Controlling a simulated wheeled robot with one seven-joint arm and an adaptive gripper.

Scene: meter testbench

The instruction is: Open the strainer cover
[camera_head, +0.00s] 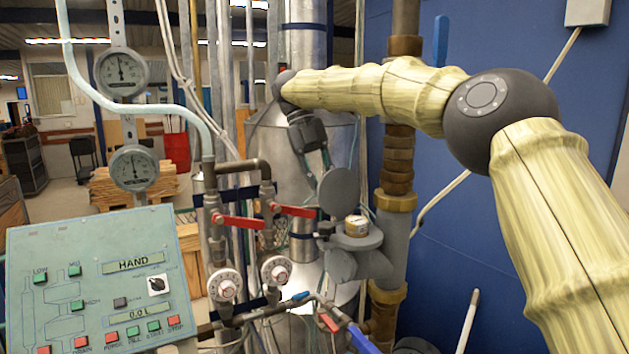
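A grey round disc (339,191), which looks like the strainer cover, stands tilted up with its flat face toward the camera. It is above and left of a grey pipe fitting (362,241) with a small brass-coloured round part (356,225) on top. My gripper (321,179) reaches down from the upper left, its fingers apart. Its fingertips are beside the disc's upper left edge. I cannot tell whether they touch it. The hinge of the disc is not clear to see.
Red-handled valves (240,221) and two white dials (276,270) stand left of the fitting. A green control panel (95,285) fills the lower left. A thick vertical pipe (396,230) stands at the right, before a blue wall (480,250). A blue lever (363,340) lies below.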

